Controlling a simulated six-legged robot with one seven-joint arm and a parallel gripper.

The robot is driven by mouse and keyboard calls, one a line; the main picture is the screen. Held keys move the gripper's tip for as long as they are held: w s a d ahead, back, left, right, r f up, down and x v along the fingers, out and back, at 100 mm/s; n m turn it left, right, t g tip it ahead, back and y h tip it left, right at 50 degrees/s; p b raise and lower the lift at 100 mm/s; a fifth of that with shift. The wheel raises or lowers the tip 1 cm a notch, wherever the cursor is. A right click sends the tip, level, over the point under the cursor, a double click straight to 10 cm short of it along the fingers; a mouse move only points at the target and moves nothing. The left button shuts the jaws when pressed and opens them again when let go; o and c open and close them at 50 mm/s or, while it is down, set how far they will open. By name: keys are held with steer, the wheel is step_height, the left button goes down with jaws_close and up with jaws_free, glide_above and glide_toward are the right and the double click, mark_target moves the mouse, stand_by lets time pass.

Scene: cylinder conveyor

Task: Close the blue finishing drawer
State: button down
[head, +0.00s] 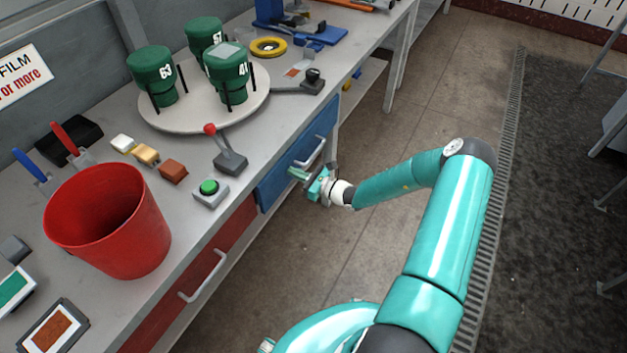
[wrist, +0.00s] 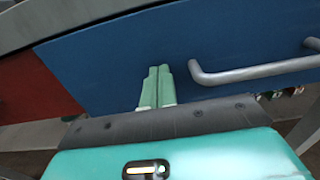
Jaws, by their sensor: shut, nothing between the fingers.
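The blue drawer (head: 290,172) is under the bench edge, beside the red drawer. Its front looks about level with the bench edge and the red drawer's front, with no clear gap. Its grey bar handle (head: 312,152) also shows at the right in the wrist view (wrist: 255,73). In the wrist view the green fingertips (wrist: 157,70) point at the blue panel, left of the handle. I cannot tell whether they touch it.
The red drawer (head: 235,228) with its handle is nearer. On the bench stand a red bucket (head: 105,235), a green button box (head: 210,192), a red-knobbed lever (head: 230,160) and a round turntable (head: 180,122) with green cylinders.

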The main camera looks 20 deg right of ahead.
steer(key=x, duration=0.2)
steer(key=shift+w+a+r, duration=0.15)
steer(key=shift+w+a, duration=0.1)
steer(key=shift+w+a, duration=0.1)
